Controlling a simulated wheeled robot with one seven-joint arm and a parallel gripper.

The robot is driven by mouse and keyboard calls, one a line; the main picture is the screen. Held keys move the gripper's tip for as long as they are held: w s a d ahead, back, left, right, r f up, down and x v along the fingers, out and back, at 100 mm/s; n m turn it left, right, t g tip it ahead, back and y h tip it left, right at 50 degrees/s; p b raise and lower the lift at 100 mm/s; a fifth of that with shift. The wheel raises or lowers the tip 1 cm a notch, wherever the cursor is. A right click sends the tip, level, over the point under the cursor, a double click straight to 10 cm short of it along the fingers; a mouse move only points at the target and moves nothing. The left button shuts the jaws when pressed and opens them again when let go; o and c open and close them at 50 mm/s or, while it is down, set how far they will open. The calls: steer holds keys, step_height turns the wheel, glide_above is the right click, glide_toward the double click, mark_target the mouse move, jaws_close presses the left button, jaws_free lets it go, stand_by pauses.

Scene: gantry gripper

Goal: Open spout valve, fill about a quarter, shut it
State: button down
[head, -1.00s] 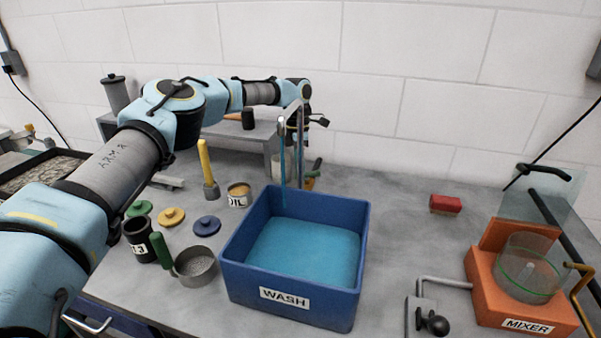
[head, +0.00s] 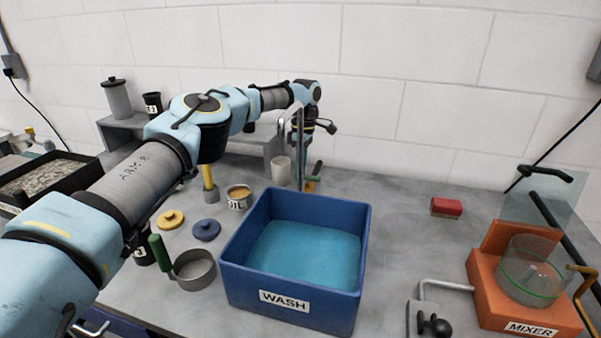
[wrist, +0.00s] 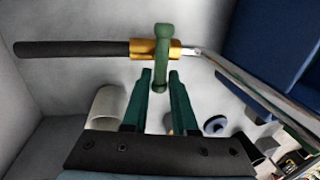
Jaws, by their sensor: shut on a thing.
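The blue basin marked WASH (head: 240,278) stands mid-table, with blue water (head: 305,255) well below its rim. A thin grey spout (head: 299,150) rises behind it; no stream shows falling from it. In the wrist view, the brass valve (wrist: 174,49) joins a black bar on the left and the silver pipe on the right. Its green lever (wrist: 162,34) lies across the pipe line. My gripper (wrist: 162,82) has its two green fingers on either side of the lever's lower part and is shut on it. In the head view, the fingers are largely hidden behind the spout.
A beige cup (head: 281,170) stands close behind the basin, near my gripper. An oil tin (head: 238,198), a blue lid (head: 206,230) and a pan (head: 194,270) are left of the basin. An orange mixer (head: 490,290) is at right. Table between is mostly clear.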

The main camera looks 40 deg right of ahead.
stand_by(0.3)
steer(key=c, duration=0.8)
jaws_free()
steer(key=shift+r, duration=0.1)
